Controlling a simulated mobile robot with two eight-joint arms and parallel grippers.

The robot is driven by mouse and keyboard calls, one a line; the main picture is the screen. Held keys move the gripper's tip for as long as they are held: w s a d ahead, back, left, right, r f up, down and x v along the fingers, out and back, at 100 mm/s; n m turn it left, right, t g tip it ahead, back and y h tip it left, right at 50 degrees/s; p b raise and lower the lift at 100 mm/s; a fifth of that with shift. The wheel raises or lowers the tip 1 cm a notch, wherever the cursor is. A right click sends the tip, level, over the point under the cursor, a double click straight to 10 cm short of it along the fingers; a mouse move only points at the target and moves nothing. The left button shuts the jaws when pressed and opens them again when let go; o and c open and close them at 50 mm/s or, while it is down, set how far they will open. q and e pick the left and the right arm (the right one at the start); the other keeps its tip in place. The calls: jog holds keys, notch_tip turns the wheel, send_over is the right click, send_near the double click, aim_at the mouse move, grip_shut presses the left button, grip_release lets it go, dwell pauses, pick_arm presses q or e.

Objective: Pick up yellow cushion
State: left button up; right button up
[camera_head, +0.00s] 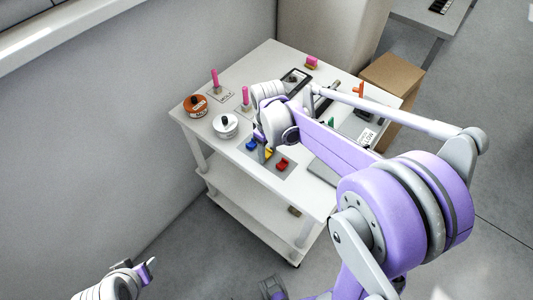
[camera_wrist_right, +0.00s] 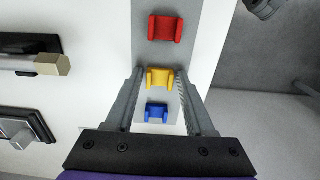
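The yellow cushion (camera_wrist_right: 160,78) is a small block with raised ends, lying on a grey mat between a red cushion (camera_wrist_right: 166,28) and a blue cushion (camera_wrist_right: 157,111). In the right wrist view my right gripper (camera_wrist_right: 158,76) is open, with one finger on each side of the yellow cushion. I cannot tell whether the fingers touch it. In the head view the yellow cushion (camera_head: 268,154) shows partly behind the right gripper (camera_head: 262,155). My left gripper (camera_head: 147,268) is at the bottom left, away from the cart; its opening is unclear.
The white cart (camera_head: 215,155) also carries an orange tin (camera_head: 196,108), a white tin (camera_head: 225,127), pink-handled items (camera_head: 215,82) and dark tools. The wall is close on the left; floor is clear in front.

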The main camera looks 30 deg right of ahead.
grip_shut()
jog(key=shift+r, duration=0.15)
